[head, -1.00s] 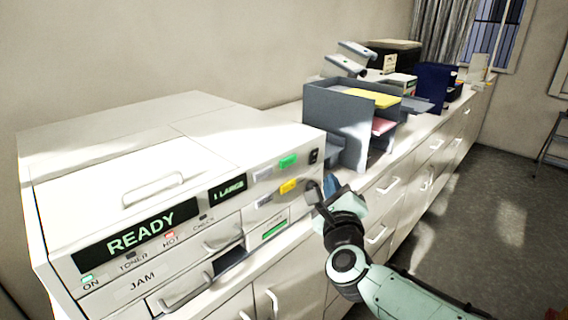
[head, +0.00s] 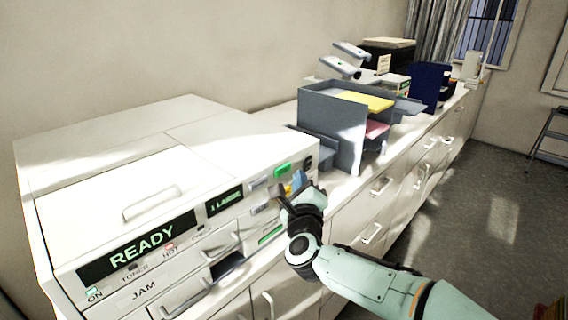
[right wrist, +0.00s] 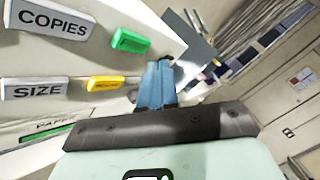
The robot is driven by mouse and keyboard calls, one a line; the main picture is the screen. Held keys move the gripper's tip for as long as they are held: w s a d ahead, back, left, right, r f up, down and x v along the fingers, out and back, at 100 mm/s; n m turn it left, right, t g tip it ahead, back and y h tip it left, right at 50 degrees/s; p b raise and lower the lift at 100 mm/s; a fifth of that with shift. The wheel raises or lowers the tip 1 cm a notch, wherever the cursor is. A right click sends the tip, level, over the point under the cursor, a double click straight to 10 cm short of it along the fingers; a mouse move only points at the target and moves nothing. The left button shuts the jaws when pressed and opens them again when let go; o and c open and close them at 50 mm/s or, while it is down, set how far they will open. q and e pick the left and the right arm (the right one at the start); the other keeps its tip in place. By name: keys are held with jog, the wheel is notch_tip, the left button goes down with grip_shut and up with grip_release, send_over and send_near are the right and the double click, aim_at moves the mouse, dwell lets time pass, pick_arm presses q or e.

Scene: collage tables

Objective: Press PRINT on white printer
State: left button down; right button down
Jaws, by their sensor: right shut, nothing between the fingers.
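The white printer (head: 95,218) stands at the left on the counter. Its display (head: 140,245) reads READY, and a smaller display (head: 225,201) seems to read 1 LARGE. A green button (head: 282,170) is at the panel's right end; in the right wrist view it (right wrist: 130,40) sits beside a COPIES label. A yellow button (right wrist: 104,84) is beside a SIZE label. A dark switch (head: 308,161) is near the printer's right edge. I see no readable PRINT label. My right gripper (head: 298,180) is shut and empty, its blue fingertips (right wrist: 157,72) in front of the panel's right end; contact cannot be told. My left gripper is out of view.
A grey paper organiser (head: 345,122) with yellow and pink sheets stands just right of the printer. A dark blue holder (head: 428,84) and other office items stand farther along the counter. Drawer handles (head: 373,233) stick out below the counter.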

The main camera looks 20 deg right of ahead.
aim_at(289, 167)
jog(key=shift+w+a+f, duration=0.1)
jog(key=shift+w+a, duration=0.25)
jog(key=shift+w, duration=0.35)
jog(key=shift+w, duration=0.1)
dwell(1.5)
jog(key=shift+w+a, duration=0.15)
jog(key=shift+w, duration=0.15)
jog(key=shift+w+a, duration=0.2)
jog(key=shift+w, duration=0.2)
dwell(0.8)
jog(key=shift+s+d+b, duration=0.35)
jog(key=shift+s+b, duration=0.25)
jog(key=shift+s, duration=0.25)
